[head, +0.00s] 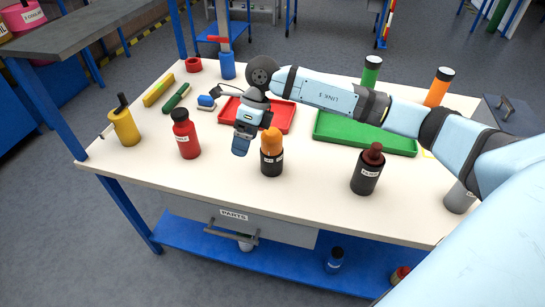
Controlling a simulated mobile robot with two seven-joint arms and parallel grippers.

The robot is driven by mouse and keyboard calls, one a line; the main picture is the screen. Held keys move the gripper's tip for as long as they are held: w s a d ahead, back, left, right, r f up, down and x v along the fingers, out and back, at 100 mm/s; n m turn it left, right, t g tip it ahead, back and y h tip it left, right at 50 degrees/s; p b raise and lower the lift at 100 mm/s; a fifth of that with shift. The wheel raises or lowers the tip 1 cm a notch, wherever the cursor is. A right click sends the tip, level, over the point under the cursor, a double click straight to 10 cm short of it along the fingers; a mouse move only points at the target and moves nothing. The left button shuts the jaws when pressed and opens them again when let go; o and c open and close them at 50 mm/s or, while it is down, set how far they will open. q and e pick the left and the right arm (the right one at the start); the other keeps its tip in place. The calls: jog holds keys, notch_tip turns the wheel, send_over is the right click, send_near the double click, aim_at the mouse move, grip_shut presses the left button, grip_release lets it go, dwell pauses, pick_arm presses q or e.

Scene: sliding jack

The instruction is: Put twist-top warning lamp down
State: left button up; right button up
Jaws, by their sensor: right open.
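A black cylinder with an orange top and a white label (271,155) stands upright near the front middle of the white tabletop; it looks most like the warning lamp, though I cannot read its label. My right gripper (241,145) points down just left of it, with blue fingers. The gripper is open and nothing shows between its fingers. A small gap seems to lie between it and the cylinder; whether they touch is hard to tell. My left gripper is not in view.
A red bottle (186,136) and a yellow can (124,124) stand to the left. A dark bottle with a dark red top (368,170) stands to the right. A red tray (284,124) and a green tray (335,132) lie behind. The front strip of the table is clear.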

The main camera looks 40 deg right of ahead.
jog(key=s+a+m+t+y, duration=0.35)
jog(key=a+m+y, duration=0.25)
jog(key=a+y, duration=0.25)
jog(key=s+a+m+t+y, duration=0.2)
jog(key=s+a+m+y, duration=0.4)
jog(key=a, duration=0.4)
jog(key=s+d+f+m+t+h, duration=0.1)
jog(key=d+f+m+t+h, duration=0.4)
jog(key=m, duration=0.7)
jog(key=s+d+f+m+t+h, duration=0.1)
jog(key=d+f+m+t+h, duration=0.2)
jog(key=f+m+t+h, duration=0.6)
jog(key=s+d+f+m+g+h, duration=0.1)
jog(key=s+d+f+m+g, duration=0.1)
jog(key=s+f+m+g, duration=0.6)
jog(key=s+f+m, duration=0.1)
jog(key=s, duration=0.2)
jog(key=shift+s+d+f+h, duration=0.3)
jog(key=shift+h, duration=0.05)
